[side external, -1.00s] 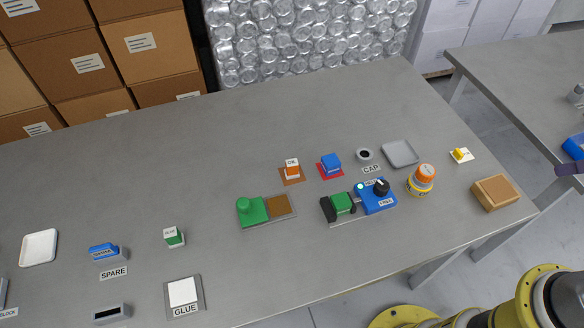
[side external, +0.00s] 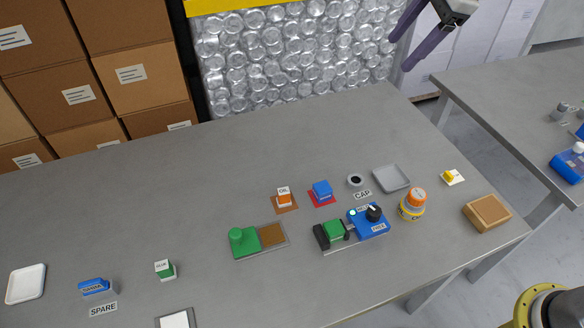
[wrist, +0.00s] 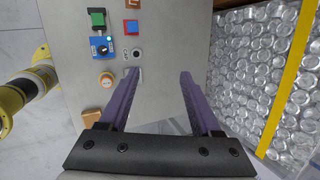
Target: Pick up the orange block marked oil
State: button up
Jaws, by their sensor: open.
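The orange block marked OIL (side external: 284,200), with a white label on top, stands on a brown square mat (side external: 291,209) near the middle of the table in the side view. In the wrist view only part of a brown mat (wrist: 133,3) shows at the top edge; the block is not clearly seen there. My gripper (side external: 402,53) is high above the table's far right edge, well apart from the block. Its two purple fingers are spread with nothing between them, as the wrist view also shows (wrist: 160,74).
A blue block (side external: 322,190) on a red mat stands just right of the orange block. A grey tray (side external: 404,186), a dark ring by the CAP label and an orange-topped yellow jar (side external: 413,203) are further right. A green fixture (side external: 243,243) stands in front. The table behind the blocks is clear.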

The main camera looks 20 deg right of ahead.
jog(key=w+a+f+m+g, duration=0.1)
jog(key=w+a+f+g, duration=0.1)
jog(key=w+a+f, duration=0.6)
jog(key=n+g, duration=0.1)
jog(key=g, duration=0.1)
send_near(284, 191)
jog(key=shift+h, duration=0.3)
jog(key=f, duration=0.2)
jog(key=a+f, duration=0.1)
jog(key=f, duration=0.1)
jog(key=shift+w+f, duration=0.1)
jog(key=shift+f, duration=0.1)
jog(key=shift+w+a+f, duration=0.1)
jog(key=shift+a+f, duration=0.05)
jog(key=shift+f, duration=0.85)
jog(key=shift+a+f, duration=0.2)
jog(key=shift+f, duration=0.8)
jog(key=shift+a+f, duration=0.15)
jog(key=shift+f, duration=0.85)
grip_shut()
